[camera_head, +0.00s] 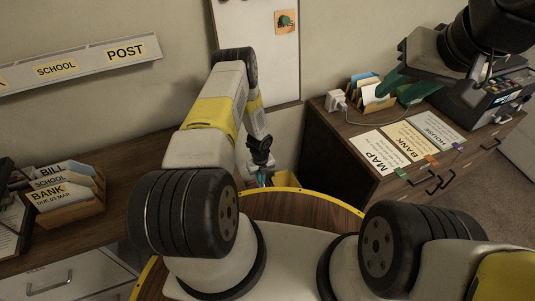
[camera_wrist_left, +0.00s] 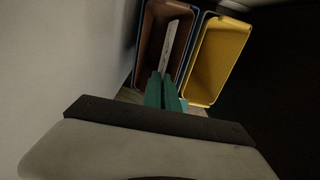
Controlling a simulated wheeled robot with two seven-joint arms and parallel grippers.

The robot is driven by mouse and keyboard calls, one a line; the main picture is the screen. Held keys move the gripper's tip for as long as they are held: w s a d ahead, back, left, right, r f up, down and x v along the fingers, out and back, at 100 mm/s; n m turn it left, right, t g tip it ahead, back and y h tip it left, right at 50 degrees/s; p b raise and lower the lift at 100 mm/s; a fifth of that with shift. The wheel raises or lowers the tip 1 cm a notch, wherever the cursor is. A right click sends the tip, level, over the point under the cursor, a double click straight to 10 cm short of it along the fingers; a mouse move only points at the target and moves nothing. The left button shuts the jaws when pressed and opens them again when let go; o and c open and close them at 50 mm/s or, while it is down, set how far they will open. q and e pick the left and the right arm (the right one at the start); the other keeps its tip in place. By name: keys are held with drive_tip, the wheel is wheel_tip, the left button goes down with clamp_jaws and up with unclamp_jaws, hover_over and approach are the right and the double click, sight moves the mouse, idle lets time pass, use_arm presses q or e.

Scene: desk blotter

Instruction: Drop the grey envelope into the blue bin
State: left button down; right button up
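The grey envelope (camera_wrist_left: 170,45) shows in the left wrist view as a thin pale strip, nearly edge-on. My left gripper (camera_wrist_left: 166,78) is shut on its near end. The envelope's far part lies over a blue-rimmed bin (camera_wrist_left: 186,52) with a brown-looking inside; I cannot tell how deep it reaches. In the head view my left gripper (camera_head: 263,178) points down beside the wall, and the envelope cannot be made out there. My right gripper (camera_head: 398,92) is at the upper right, its green fingers apart, near a card box on the cabinet.
A yellow bin (camera_wrist_left: 220,55) stands right of the blue-rimmed one. A wooden letter box (camera_head: 75,213) stands on the left desk.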

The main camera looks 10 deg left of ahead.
use_arm(q)
drive_tip(key=shift+f, duration=2.1)
wheel_tip(320, 180, down, 10)
drive_tip(key=shift+r, duration=0.15)
idle(2.0)
drive_tip(key=c, duration=1.6)
unclamp_jaws()
drive_tip(key=shift+r, duration=3.85)
